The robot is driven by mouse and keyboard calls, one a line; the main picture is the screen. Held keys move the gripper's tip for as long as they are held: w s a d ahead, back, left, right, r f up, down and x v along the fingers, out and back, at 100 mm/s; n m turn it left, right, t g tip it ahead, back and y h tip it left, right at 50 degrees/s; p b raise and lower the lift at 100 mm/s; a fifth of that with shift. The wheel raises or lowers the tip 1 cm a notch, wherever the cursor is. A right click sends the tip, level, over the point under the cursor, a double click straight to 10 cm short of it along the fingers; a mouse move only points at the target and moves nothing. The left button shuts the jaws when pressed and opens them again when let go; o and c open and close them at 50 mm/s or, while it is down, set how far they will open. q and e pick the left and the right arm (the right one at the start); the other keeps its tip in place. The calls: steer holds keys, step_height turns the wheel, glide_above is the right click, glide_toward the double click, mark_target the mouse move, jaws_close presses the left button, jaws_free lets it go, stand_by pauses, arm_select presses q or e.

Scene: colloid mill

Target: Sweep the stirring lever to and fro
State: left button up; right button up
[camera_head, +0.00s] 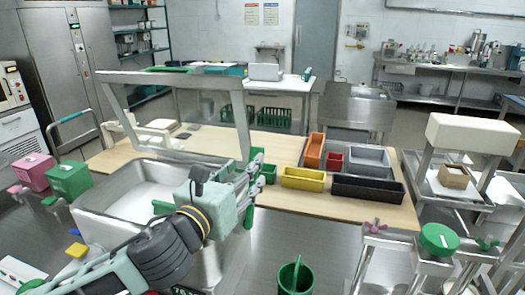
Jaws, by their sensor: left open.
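My left arm reaches in from the lower left, and my left gripper (256,178) is open, with its fingers in front of the wooden table's front edge. I see nothing held between the fingers. A green cup (294,279) with a green rod standing tilted in it is at the bottom centre, apart from the gripper and to its lower right. I cannot tell whether this rod is the stirring lever. The arm and gripper hide part of the steel basin (92,222) behind them. My right gripper is not in view.
Yellow (304,179), black (368,189), orange (314,151) and grey bins stand on the wooden table (293,204). Pink (33,172) and green (70,180) boxes are at the left. A steel machine with a green round cap (439,239) stands at the lower right.

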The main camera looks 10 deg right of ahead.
arm_select(q)
steer(key=x, duration=0.2)
steer(key=p+x, duration=0.1)
steer(key=x, duration=0.1)
steer(key=shift+r, duration=0.3)
steer(key=shift+x, duration=1.1)
steer(key=shift+w+d+f, duration=0.15)
steer(key=shift+w+d, duration=0.05)
steer(key=shift+w, duration=0.15)
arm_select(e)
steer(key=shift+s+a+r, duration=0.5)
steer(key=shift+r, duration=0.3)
arm_select(q)
jaws_close()
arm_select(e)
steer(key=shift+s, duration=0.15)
